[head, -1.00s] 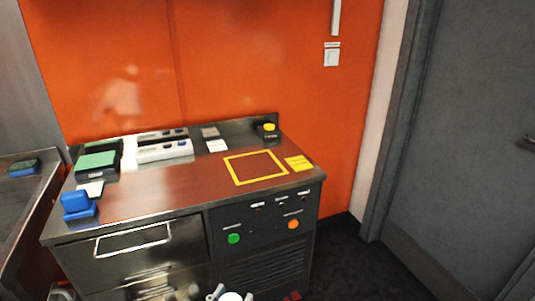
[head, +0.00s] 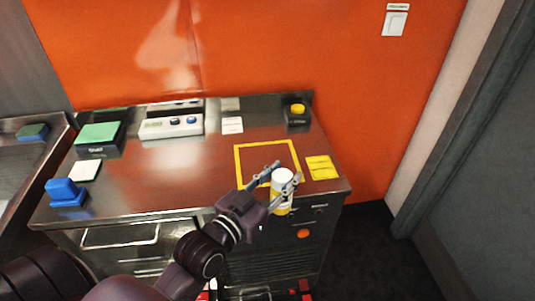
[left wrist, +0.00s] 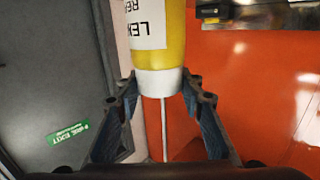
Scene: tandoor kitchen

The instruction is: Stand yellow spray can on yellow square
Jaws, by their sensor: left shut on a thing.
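The yellow spray can (head: 281,204) has a white top and a yellow body and looks about upright. My left gripper (head: 275,180) is shut on it near its white top. In the left wrist view the can (left wrist: 172,52) shows a white label, with the fingers (left wrist: 160,112) on both sides of its white end. The yellow square (head: 237,166) is an outline on the brown counter top. In the head view the can overlaps the square's front right part and the counter's front edge; its base shows against the cabinet front. My right gripper is not in view.
Yellow notes (head: 322,168) lie right of the square. A yellow-topped button box (head: 297,114) stands behind it. The square's visible interior is clear.

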